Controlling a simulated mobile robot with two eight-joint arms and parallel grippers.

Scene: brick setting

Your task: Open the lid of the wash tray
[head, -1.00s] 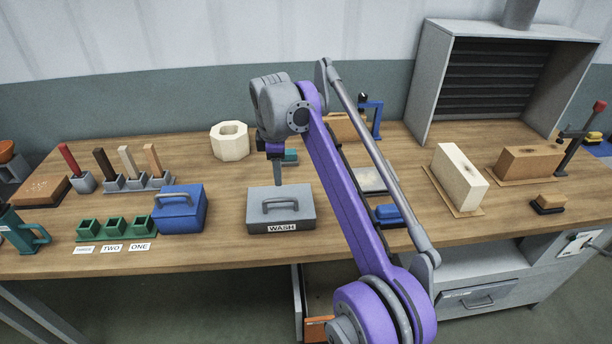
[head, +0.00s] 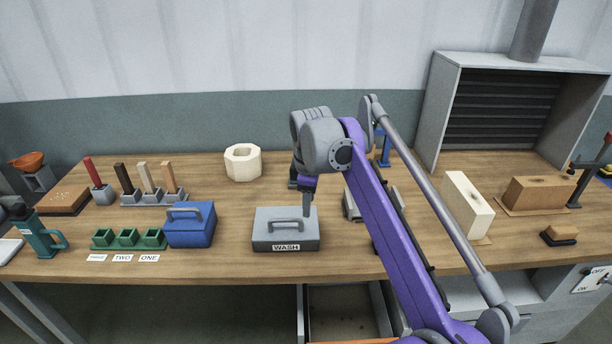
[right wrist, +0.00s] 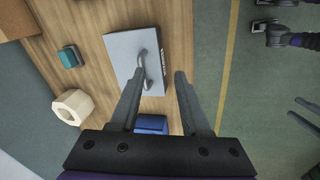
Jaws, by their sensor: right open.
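The wash tray (head: 264,240) is a grey box with a WASH label on its front, standing near the table's front edge. Its lid (right wrist: 117,48) is shut, with a curved grey handle (head: 286,225) on top. My right gripper (head: 307,207) points down at the right end of the lid, close to the handle. In the right wrist view its two fingers (right wrist: 157,88) are apart and nothing is between their tips. The handle (right wrist: 142,68) shows there beside the fingers; I cannot tell whether they touch it. My left gripper does not show clearly.
A blue box (head: 190,232) with a handle stands just left of the tray. Green holders (head: 128,238) are further left. A cream octagonal block (head: 243,163) stands behind.

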